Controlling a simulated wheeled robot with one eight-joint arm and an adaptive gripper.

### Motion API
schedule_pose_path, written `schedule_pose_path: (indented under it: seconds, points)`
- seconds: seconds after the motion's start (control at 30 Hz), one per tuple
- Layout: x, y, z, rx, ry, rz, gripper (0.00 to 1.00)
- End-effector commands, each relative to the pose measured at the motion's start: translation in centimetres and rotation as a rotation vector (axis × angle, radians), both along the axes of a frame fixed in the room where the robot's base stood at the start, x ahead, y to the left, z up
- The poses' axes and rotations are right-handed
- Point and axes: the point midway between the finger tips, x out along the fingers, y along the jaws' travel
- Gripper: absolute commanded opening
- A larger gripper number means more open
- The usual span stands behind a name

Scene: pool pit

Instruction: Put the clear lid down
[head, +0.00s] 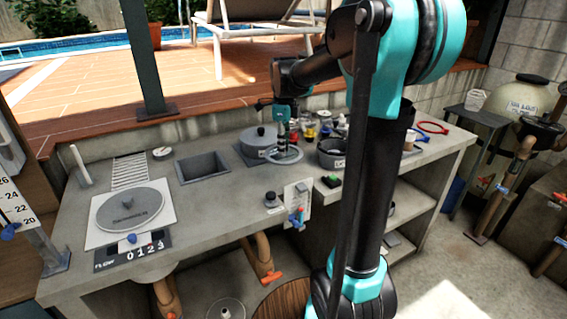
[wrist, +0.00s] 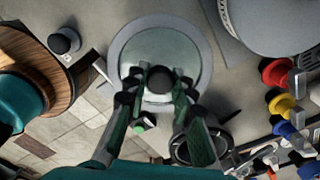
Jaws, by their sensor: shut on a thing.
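The clear lid (wrist: 128,50) is a round see-through disc with a grey rim and a dark knob (wrist: 160,76). My gripper (wrist: 158,82) is shut on the knob, with one finger on each side. In the head view the lid (head: 289,158) is level, below my gripper (head: 283,143), close over the grey worktop (head: 232,217). I cannot tell whether its rim touches the worktop. Part of the lid is hidden by my fingers.
A grey lidded pot (head: 258,138) stands left of the lid, and a dark round pot (head: 333,158) stands right of it. Several coloured items (head: 309,132) stand behind. A square recess (head: 203,165) lies farther left. Clear worktop lies in front of the lid.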

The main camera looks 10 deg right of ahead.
Motion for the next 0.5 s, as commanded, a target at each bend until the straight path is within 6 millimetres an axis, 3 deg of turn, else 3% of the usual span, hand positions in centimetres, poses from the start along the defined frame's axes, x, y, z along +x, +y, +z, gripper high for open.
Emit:
schedule_pose_path:
  seconds: [0.1,0.27,0.5]
  points:
    - [0.0,0.0,-1.8,0.000,0.000,0.000,0.00]
    - [0.0,0.0,-2.9,0.000,0.000,0.000,0.00]
    - [0.0,0.0,-5.9,0.000,0.000,0.000,0.00]
